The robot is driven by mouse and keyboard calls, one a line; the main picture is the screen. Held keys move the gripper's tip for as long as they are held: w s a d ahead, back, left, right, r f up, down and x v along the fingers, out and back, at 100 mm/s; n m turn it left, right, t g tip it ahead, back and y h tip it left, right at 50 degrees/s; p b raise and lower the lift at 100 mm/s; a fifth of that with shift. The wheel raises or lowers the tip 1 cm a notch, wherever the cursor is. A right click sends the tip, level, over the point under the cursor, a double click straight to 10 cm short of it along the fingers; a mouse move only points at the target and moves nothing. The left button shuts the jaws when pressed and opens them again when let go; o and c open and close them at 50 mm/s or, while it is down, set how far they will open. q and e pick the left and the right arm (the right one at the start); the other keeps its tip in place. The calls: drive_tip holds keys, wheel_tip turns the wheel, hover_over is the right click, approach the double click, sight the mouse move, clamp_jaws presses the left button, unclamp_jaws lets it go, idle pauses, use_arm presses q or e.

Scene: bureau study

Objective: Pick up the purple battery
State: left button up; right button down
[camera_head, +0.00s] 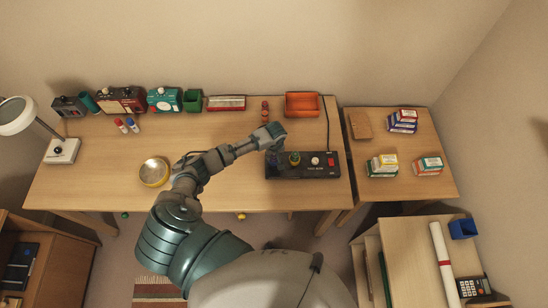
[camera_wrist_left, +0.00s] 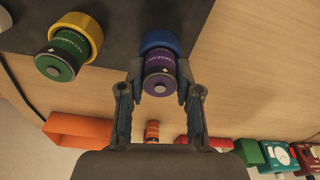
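The purple battery (camera_wrist_left: 160,82) stands in a blue ring (camera_wrist_left: 161,40) on the dark device (camera_head: 322,173), its end facing the left wrist camera. My left gripper (camera_wrist_left: 160,78) has a finger on each side of the battery; the fingertips appear to press against its sides. My right gripper is not in view.
A green battery (camera_wrist_left: 62,55) in a yellow ring (camera_wrist_left: 89,32) stands close beside the purple one. An orange bin (camera_head: 302,104) and a red-and-orange cylinder (camera_head: 265,110) are behind the device. The desk's middle is clear.

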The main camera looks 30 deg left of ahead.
use_arm(q)
clamp_jaws()
